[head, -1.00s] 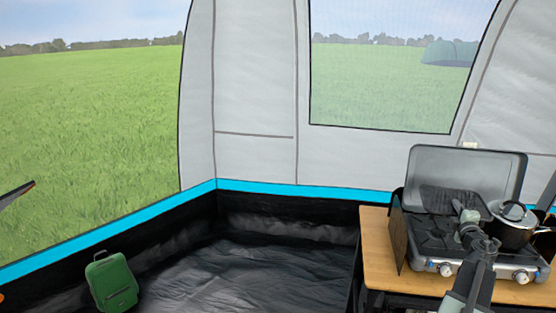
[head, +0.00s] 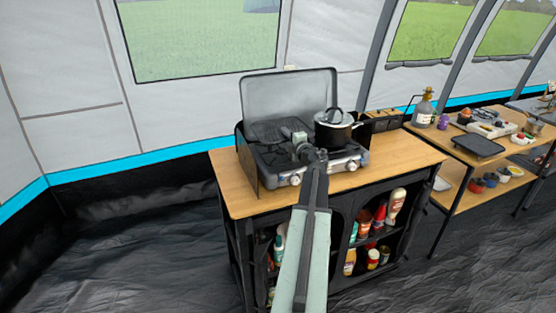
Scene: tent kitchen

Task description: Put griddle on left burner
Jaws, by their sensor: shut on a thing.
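The two-burner camping stove (head: 306,165) stands on a wooden-topped cabinet with its grey lid raised. A dark ribbed griddle (head: 266,130) shows at the left side of the stove, over the left burner area. My gripper (head: 287,132) is shut on the griddle, at its right edge. My arm and the griddle hide part of the left burner. I cannot tell whether the griddle rests on the grate or hangs just above it. A black pot with a lid (head: 334,132) stands on the right burner, close to the right of my gripper.
The raised lid (head: 300,95) stands behind the griddle. The wooden top (head: 235,190) is bare left of the stove. Bottles and jars (head: 375,230) fill the cabinet shelves. A second table at right holds a dark flat tray (head: 479,146), a bottle (head: 424,110) and several small items.

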